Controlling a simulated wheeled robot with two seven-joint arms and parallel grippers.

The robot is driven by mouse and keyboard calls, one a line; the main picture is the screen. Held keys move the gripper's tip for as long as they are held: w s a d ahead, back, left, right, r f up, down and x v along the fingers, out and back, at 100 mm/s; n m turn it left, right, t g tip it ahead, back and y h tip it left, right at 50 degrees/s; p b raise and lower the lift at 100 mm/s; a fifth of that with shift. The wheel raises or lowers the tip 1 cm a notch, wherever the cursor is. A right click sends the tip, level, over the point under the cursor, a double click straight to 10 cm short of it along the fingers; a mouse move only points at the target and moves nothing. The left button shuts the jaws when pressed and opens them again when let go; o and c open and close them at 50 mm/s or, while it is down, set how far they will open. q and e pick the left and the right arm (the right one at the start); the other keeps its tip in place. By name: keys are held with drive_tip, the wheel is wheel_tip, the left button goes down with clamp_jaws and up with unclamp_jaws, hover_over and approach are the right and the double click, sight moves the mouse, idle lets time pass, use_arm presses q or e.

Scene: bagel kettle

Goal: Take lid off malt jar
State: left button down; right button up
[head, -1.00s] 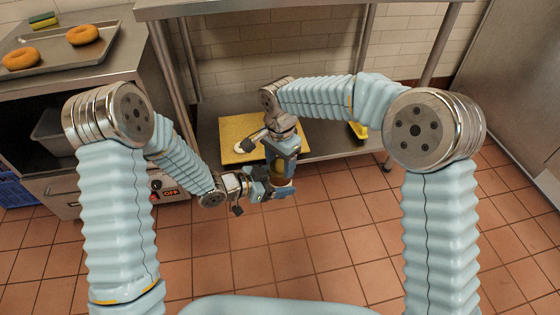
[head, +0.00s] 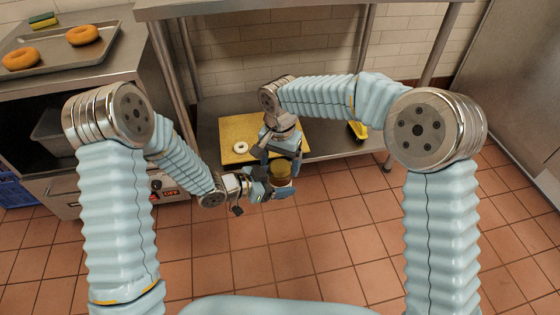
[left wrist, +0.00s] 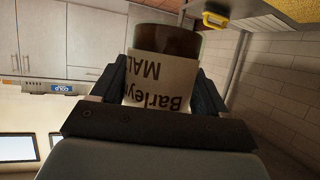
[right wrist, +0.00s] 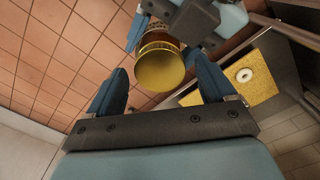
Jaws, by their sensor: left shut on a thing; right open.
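The malt jar (head: 281,182) is brown with a paper label reading "Barley MALT", upside down in the left wrist view (left wrist: 163,75). My left gripper (head: 268,185) is shut on the jar's sides and holds it in the air above the floor. The gold lid (head: 283,168) is at the top of the jar. The lid shows as a gold disc in the right wrist view (right wrist: 160,70). My right gripper (right wrist: 158,75) is open, just above the jar, with its fingers apart on either side of the lid.
A low shelf behind the jar holds a yellow board (head: 235,130) with a white ring (head: 241,148). A yellow item (head: 358,131) lies on its right. Open tiled floor lies in front.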

wheel_tip(320, 180, up, 4)
drive_tip(key=shift+r, duration=0.1)
drive_tip(key=shift+c, duration=0.2)
wheel_tip(320, 180, up, 3)
drive_tip(key=shift+r+m, duration=0.15)
drive_tip(key=shift+m, duration=0.85)
wheel_tip(320, 180, down, 8)
drive_tip(key=shift+r, duration=0.15)
drive_tip(key=c, duration=1.1)
drive_tip(key=n, duration=0.3)
drive_tip(key=o, duration=1.1)
drive_tip(key=shift+o, duration=0.2)
